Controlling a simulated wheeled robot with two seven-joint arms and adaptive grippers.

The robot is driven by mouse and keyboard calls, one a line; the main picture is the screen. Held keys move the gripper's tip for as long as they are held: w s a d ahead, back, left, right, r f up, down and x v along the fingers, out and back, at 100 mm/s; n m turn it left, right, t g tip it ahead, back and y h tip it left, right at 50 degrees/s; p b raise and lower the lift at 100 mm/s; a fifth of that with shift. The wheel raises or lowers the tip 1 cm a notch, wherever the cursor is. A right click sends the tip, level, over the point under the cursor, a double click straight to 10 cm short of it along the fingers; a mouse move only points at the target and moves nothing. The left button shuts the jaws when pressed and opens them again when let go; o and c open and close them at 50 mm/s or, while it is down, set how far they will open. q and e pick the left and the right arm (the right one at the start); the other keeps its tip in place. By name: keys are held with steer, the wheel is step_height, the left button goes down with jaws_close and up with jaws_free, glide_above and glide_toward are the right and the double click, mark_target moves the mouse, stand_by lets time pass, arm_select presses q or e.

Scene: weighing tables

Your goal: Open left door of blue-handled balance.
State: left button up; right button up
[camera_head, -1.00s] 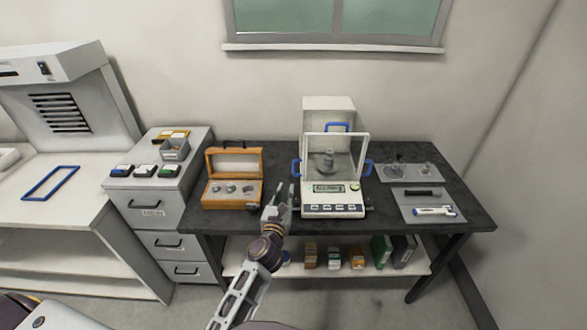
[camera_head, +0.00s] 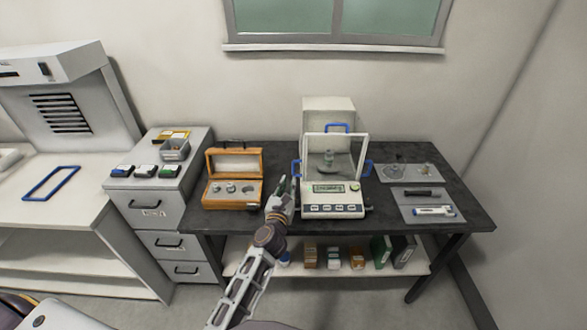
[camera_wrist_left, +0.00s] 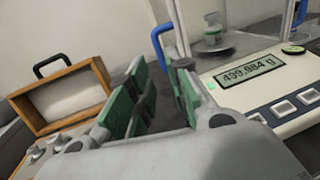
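The balance (camera_head: 333,210) has a glass case with blue handles and stands on the dark table. Its left door handle (camera_head: 295,169) is on the left side of the case; it also shows in the left wrist view (camera_wrist_left: 160,46). The left door looks shut. A weight (camera_head: 329,157) stands on the pan inside, and the display (camera_wrist_left: 250,72) seems to read 499.984 g. My left gripper (camera_head: 284,184) is open and empty, in front of the left handle and apart from it. Its green-padded fingers (camera_wrist_left: 160,88) show in the wrist view. My right gripper is not in view.
An open wooden weight box (camera_head: 232,195) stands left of my gripper, leaving a narrow gap to the balance. A grey tray (camera_head: 424,202) lies on the right of the table (camera_head: 470,207). A drawer cabinet (camera_head: 148,203) stands to the left. The wall is behind.

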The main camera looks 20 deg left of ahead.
mark_target(293, 169)
arm_select(q)
steer(key=shift+w+a, duration=0.2)
steer(key=shift+w, duration=2.25)
steer(key=shift+w+a, duration=0.15)
steer(key=shift+w, duration=2.3)
jaws_close()
